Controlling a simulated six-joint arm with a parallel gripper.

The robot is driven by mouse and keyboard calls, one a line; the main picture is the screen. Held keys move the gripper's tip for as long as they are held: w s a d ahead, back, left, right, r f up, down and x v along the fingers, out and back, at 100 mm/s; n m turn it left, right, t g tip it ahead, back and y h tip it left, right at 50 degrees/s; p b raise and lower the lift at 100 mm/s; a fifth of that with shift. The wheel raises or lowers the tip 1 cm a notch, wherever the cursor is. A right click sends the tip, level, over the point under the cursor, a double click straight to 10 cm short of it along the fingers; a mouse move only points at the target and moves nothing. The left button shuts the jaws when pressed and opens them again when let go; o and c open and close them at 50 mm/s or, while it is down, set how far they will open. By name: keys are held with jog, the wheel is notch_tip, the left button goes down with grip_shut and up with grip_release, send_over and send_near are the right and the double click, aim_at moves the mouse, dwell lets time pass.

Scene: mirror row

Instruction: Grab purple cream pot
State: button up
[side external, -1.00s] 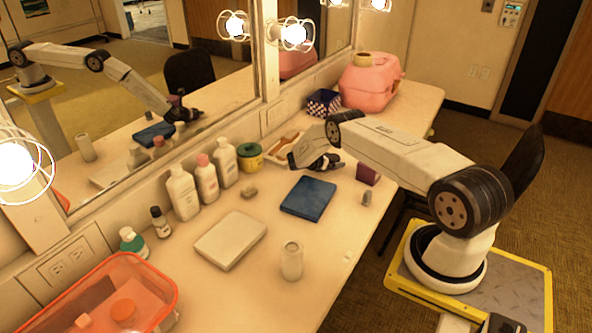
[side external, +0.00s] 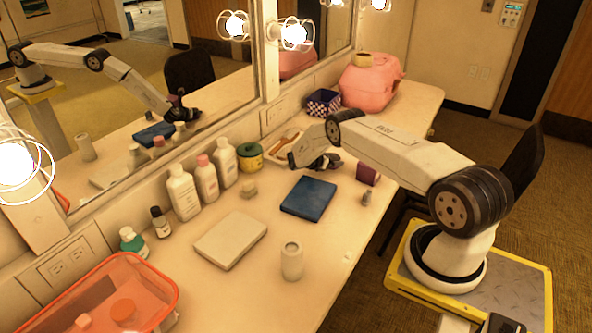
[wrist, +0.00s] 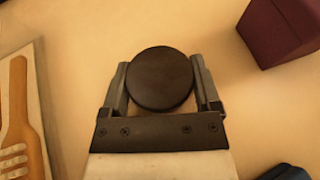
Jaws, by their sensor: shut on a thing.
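A round pot with a dark brown-purple lid (wrist: 160,80) sits between the two fingers of my gripper (wrist: 163,88) in the wrist view. The fingers are shut on it, one on each side, and I look down on its lid. The pot's lower body is hidden under the lid. In the side view my gripper (side external: 326,162) is low over the counter, behind the blue book, and the pot cannot be told apart from the dark fingers there.
A maroon box (wrist: 282,30) stands close to the right, also seen in the side view (side external: 368,174). A tray with a wooden brush (wrist: 18,125) lies left in the wrist view. The blue book (side external: 308,196) lies nearby; white bottles (side external: 206,179) line the mirror.

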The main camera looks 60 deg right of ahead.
aim_at(333, 157)
jog(key=shift+r, duration=1.55)
jog(key=shift+s+a+r, duration=0.45)
jog(key=shift+s+r, duration=0.05)
jog(key=shift+r, duration=0.3)
jog(key=s+a+r, duration=0.8)
jog(key=s, duration=0.1)
jog(key=shift+s, duration=0.35)
